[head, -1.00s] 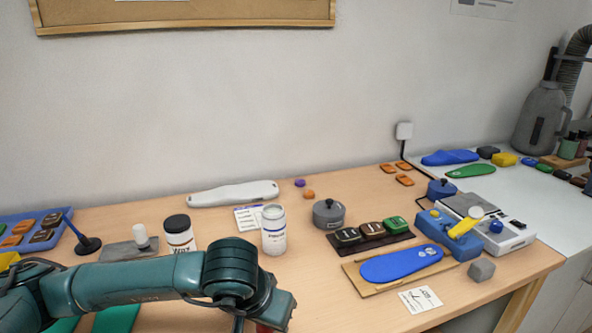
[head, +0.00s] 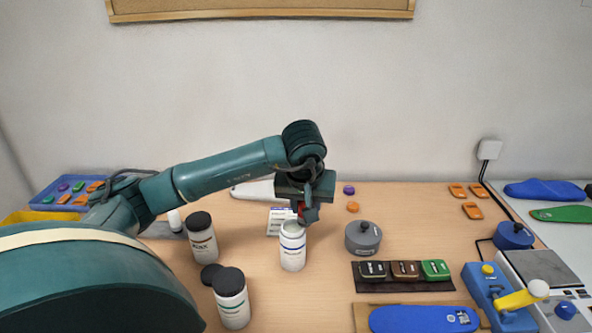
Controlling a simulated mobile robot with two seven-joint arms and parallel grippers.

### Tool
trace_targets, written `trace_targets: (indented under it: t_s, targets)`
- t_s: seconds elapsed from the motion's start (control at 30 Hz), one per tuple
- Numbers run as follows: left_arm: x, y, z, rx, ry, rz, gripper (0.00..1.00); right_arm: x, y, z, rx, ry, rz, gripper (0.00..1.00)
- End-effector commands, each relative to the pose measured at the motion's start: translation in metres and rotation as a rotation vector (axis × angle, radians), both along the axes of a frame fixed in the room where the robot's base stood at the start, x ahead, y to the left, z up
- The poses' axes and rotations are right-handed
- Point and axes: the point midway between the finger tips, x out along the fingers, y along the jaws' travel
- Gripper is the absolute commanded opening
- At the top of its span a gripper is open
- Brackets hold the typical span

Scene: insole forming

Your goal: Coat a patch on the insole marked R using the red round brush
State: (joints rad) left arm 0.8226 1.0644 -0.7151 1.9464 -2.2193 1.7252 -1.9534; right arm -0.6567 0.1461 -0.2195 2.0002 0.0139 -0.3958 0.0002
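My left gripper (head: 305,208) is over the open-looking white jar (head: 292,252). A small red part (head: 302,207) shows between its fingers, seemingly the red brush; its tip is hidden, and I cannot tell whether it is inside the jar. A blue insole (head: 415,319) lies on a cardboard sheet (head: 362,318) at the bottom right. A small pale mark shows on its right end, too small to read. Another blue insole (head: 545,190) and a green one (head: 563,214) lie at the far right. My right gripper is not in view.
Dark-capped jars (head: 201,240) (head: 231,300) stand left of the white jar, with a dark lid (head: 210,274) between them. A grey pot (head: 363,238) and a dark tray (head: 439,287) of colored blocks lie right.

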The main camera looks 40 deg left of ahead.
Motion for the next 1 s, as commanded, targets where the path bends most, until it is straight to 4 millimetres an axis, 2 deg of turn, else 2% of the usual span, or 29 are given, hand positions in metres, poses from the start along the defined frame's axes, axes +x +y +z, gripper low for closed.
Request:
trace_targets:
  t_s: [0.03,0.1,0.27,0.6,0.8,1.0]
  targets:
    - [0.002,0.014,0.014,-0.004,0.0,0.043,0.07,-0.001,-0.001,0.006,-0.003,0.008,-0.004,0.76]
    - [0.004,0.027,0.021,-0.008,-0.001,0.084,0.07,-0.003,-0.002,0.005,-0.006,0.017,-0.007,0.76]
    - [0.005,0.04,0.025,-0.014,-0.002,0.123,0.07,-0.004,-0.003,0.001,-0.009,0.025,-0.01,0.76]
    - [0.005,0.039,-0.002,-0.015,-0.003,0.121,0.07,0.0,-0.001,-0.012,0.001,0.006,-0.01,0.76]
    - [0.005,0.039,-0.024,-0.014,-0.003,0.122,0.07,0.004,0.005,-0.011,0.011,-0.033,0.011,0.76]
    - [0.005,0.039,-0.034,-0.014,-0.003,0.122,0.07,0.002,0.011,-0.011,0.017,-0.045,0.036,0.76]
